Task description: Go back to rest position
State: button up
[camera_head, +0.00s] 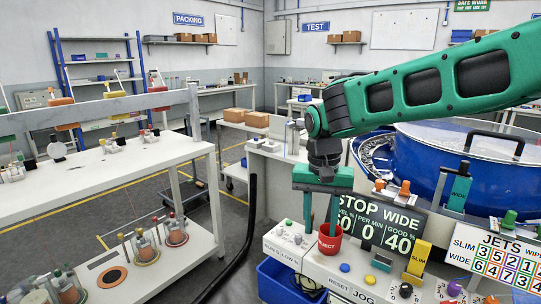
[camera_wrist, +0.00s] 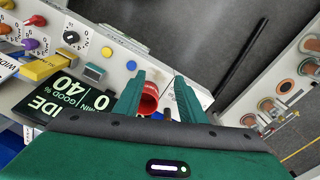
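My gripper (camera_head: 320,226) hangs from the green arm in the head view and points down over the front console. Its two green fingers are spread apart, with no object seen clasped between them. I cannot tell whether a finger touches the cup. A small brown piece (camera_wrist: 167,115) shows near the right finger's base.
The console (camera_head: 320,270) carries buttons, knobs and a display (camera_head: 376,228). A large blue bowl (camera_head: 455,165) stands behind it on the right. A white bench (camera_head: 110,165) with fixtures is at left. A blue bin (camera_head: 285,280) sits below.

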jog(key=s+d+m, duration=0.1)
jog(key=s+d, duration=0.4)
jog(key=d, duration=0.5)
jog(key=s+d+m, duration=0.1)
jog(key=s+d, duration=0.3)
jog(key=d, duration=0.5)
jog(key=s+d+f, duration=0.2)
jog(key=s+d, duration=0.3)
jog(key=s, duration=0.4)
jog(key=s+d+f+m, duration=0.1)
jog(key=s+d+f, duration=0.2)
jog(key=s, duration=0.6)
jog(key=shift+s+d+y, duration=0.15)
jog(key=shift+d+y, duration=0.15)
jog(key=shift+d, duration=0.75)
jog(key=shift+w+f, duration=0.2)
jog(key=shift+w, duration=0.45)
